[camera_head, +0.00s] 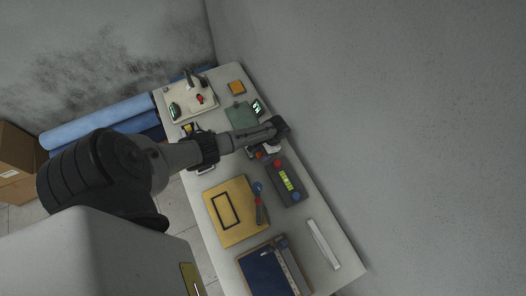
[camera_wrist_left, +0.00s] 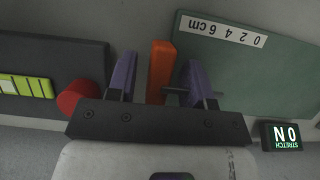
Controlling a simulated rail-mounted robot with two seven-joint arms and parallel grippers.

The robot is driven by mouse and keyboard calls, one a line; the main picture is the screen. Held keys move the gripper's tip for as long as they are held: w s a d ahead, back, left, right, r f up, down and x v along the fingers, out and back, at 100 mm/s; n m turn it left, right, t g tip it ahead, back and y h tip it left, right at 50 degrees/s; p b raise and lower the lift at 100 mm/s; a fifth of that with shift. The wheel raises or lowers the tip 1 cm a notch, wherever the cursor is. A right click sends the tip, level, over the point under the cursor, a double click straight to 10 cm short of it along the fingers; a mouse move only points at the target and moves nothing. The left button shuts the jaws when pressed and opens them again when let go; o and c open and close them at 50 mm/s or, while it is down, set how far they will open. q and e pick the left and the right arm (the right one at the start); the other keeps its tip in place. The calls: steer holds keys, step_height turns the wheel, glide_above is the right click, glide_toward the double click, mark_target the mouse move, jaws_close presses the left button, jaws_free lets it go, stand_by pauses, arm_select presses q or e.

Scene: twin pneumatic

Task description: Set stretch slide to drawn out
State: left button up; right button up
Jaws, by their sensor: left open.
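The stretch display (camera_wrist_left: 286,136) is a small black box with lit green letters, upside down in the left wrist view. Next to it lies a green plate (camera_wrist_left: 255,75) with a white centimetre scale (camera_wrist_left: 232,30). An upright orange bar (camera_wrist_left: 160,72), apparently the slide's handle, stands beside the plate's edge. My left gripper (camera_wrist_left: 160,78) is open, with its purple fingers on either side of the bar; I cannot tell whether they touch it. In the head view my left gripper (camera_head: 268,149) is partly hidden by my wrist, and the green plate (camera_head: 238,113) shows beyond my forearm. My right gripper is not in view.
A dark box (camera_head: 283,190) with a yellow-green strip and red and blue knobs lies close to the gripper; its red knob (camera_wrist_left: 80,97) is near one finger. A yellow board (camera_head: 218,230), a blue panel (camera_head: 262,276) and a white bar (camera_head: 323,245) occupy the near table. A wall borders the right.

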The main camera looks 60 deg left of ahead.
arm_select(q)
steer(key=v, duration=1.4)
steer(key=shift+f, duration=0.15)
